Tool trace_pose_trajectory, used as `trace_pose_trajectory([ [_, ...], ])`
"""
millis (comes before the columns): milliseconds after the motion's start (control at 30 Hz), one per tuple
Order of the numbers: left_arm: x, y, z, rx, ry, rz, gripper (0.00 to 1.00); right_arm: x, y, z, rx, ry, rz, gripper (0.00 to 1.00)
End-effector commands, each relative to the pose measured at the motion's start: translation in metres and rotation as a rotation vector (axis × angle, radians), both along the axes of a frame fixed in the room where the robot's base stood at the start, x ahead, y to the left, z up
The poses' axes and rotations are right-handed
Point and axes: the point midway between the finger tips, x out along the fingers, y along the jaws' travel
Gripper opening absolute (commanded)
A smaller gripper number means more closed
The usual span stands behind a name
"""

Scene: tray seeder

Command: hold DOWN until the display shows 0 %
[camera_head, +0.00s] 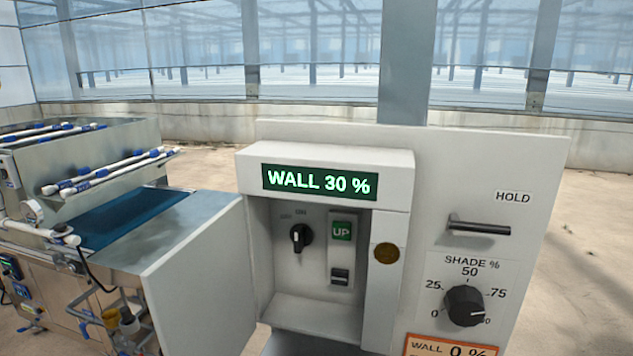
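The green-lit display (319,182) reads "WALL 30 %" on the front of a white control box. Inside the box's open recess is a switch plate with a green button marked "UP" (341,231). Below it is a small dark and pale button or rocker (340,277); no "DOWN" lettering can be read on it. Left of the plate is a black rotary switch (300,238); the small label above it is hard to read, with "ON" on its right side. Neither of my grippers shows in the head view, and nothing touches the controls.
The box's door (200,275) stands open to the left. To the right are a dark bar (480,227) under "HOLD", a black "SHADE %" knob (465,305) and an orange label (450,347) reading "WALL 0 %", cut off below. A seeder machine (105,155) stands left.

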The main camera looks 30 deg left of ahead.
Motion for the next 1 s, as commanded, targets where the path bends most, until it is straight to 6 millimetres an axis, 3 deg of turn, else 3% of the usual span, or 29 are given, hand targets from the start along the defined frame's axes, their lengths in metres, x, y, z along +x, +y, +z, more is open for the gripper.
trace_pose_trajectory([
  [67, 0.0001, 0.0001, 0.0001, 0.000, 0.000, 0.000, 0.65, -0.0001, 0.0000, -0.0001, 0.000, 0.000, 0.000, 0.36],
  [567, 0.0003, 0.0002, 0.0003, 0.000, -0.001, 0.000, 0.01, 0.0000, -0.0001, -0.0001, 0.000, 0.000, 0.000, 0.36],
  [1000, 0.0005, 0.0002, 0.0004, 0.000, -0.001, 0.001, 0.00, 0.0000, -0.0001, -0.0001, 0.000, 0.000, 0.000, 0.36],
])
